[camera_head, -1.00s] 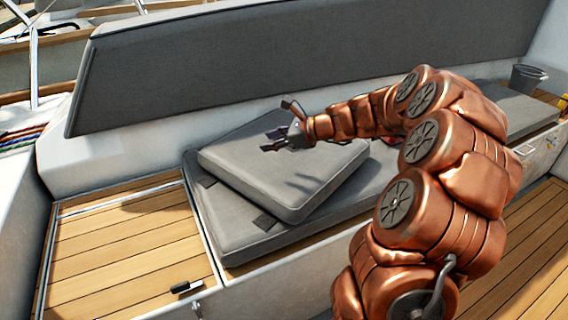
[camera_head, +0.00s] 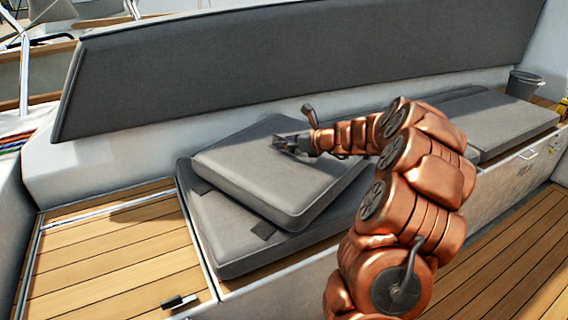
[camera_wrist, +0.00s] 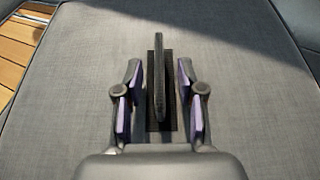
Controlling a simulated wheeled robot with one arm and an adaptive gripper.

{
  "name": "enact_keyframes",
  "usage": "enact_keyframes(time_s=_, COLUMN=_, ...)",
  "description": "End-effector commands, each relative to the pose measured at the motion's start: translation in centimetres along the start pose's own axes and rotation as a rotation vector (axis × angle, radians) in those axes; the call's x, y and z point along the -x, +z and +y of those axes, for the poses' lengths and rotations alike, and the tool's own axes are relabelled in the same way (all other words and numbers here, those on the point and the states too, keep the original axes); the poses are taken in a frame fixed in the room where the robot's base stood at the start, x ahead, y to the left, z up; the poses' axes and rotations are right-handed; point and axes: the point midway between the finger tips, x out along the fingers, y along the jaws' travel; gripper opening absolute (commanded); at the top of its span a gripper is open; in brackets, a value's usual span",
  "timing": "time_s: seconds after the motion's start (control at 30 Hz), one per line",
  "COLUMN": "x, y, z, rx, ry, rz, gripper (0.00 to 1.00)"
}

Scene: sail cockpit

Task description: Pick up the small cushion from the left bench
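The small grey square cushion (camera_head: 245,178) lies flat and turned at an angle on top of the longer grey bench cushion (camera_head: 218,235). My gripper (camera_head: 284,146) is low over the top of the small cushion, toward its far side. In the wrist view, a dark upright strap or handle (camera_wrist: 159,75) stands up from a dark patch on the cushion (camera_wrist: 240,70). The two purple-padded fingers of my gripper (camera_wrist: 158,90) are open on either side of it, with a gap on each side.
A grey backrest (camera_head: 290,60) rises behind the bench. More grey cushion (camera_head: 505,120) and a dark bucket (camera_head: 522,85) are at the right. Wooden slats (camera_head: 110,250) at the left are clear except for a small black latch (camera_head: 180,302).

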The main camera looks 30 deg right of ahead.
Motion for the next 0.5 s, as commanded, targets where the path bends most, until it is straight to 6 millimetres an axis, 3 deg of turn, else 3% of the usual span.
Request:
enact_keyframes(time_s=0.13, x=-1.46, y=-0.16, z=0.08, rx=0.001, ry=0.002, rz=0.002, gripper=0.39)
enact_keyframes(time_s=0.4, x=-1.64, y=0.06, z=0.07, rx=0.001, ry=0.002, rz=0.001, gripper=0.39)
enact_keyframes(time_s=0.5, x=-1.62, y=0.08, z=0.06, rx=0.002, ry=0.001, rz=0.0, gripper=0.28)
